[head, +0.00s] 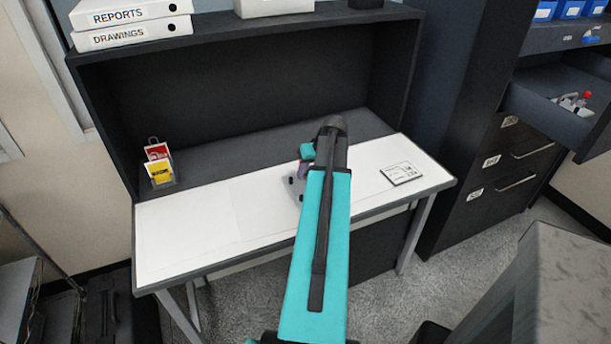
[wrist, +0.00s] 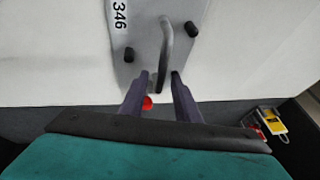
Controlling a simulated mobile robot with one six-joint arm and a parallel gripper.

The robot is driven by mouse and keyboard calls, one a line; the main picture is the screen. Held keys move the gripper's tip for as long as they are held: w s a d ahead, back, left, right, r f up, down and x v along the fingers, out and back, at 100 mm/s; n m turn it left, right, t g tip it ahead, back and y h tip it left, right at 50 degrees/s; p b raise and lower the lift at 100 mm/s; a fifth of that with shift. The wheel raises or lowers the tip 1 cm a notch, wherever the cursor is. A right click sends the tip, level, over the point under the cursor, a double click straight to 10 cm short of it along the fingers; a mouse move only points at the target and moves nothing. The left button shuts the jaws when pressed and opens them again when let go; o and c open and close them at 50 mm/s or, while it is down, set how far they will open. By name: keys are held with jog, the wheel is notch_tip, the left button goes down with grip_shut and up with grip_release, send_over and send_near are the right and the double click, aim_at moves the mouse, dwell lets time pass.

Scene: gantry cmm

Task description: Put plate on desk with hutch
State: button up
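The plate (wrist: 140,40) is a grey metal sheet with a raised bar handle, black knobs and a label reading 346. In the head view the plate (head: 293,187) lies on the white top of the desk with hutch (head: 190,225), mostly hidden behind my arm. My gripper (wrist: 160,76) points down at the plate, its two fingers apart. The near end of the handle shows between the fingertips, with gaps on both sides. A small red round part (wrist: 147,103) shows by the left finger. In the head view the gripper is mostly hidden by my arm.
A holder with red and yellow cards (head: 160,170) stands at the desk's left back. A printed label (head: 402,173) lies at the right. Binders (head: 130,22) lie on the hutch. An open drawer (head: 555,95) juts from the cabinet at right. The desktop's left part is clear.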

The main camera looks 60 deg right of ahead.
jog(key=b+v, duration=0.1)
jog(key=v, duration=0.8)
jog(key=shift+r+b, duration=0.2)
jog(key=shift+b, duration=0.15)
jog(key=shift+s+r, duration=0.1)
dwell(0.5)
